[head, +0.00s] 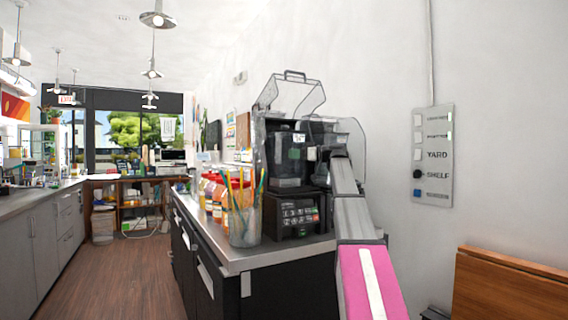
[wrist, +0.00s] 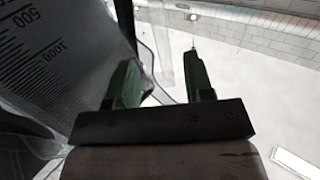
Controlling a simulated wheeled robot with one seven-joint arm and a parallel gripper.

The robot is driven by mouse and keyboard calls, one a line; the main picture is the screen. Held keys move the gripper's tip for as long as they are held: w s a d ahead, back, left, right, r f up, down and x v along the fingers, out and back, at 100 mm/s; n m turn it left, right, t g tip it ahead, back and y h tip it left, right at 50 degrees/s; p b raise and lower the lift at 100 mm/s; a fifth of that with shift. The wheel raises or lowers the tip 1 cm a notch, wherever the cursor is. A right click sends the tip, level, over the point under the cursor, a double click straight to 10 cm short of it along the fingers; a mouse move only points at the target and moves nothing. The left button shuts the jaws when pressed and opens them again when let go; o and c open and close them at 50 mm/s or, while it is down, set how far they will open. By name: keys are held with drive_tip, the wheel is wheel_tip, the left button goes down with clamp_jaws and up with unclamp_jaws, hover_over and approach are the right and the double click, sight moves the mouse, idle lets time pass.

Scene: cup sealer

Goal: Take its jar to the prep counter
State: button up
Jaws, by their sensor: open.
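A black blender (head: 293,214) with a keypad stands on the near end of the counter (head: 225,250), its clear hood (head: 290,95) raised. Its jar (head: 287,160) looks dark and sits upright on the base in the head view. The gap between the fingers shows pale background. In the head view my arm hides the gripper.
A clear cup of pencils (head: 245,222) and several red-lidded containers (head: 217,190) stand left of the blender. A label panel (head: 433,155) is on the right wall. A wooden panel (head: 510,292) is at lower right. Another counter (head: 30,200) runs along the left, with open floor (head: 120,275) between.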

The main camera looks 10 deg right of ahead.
sight(278, 153)
drive_tip(key=shift+x, duration=3.45)
drive_tip(key=shift+s+r, duration=0.1)
drive_tip(key=shift+r, duration=0.05)
clamp_jaws()
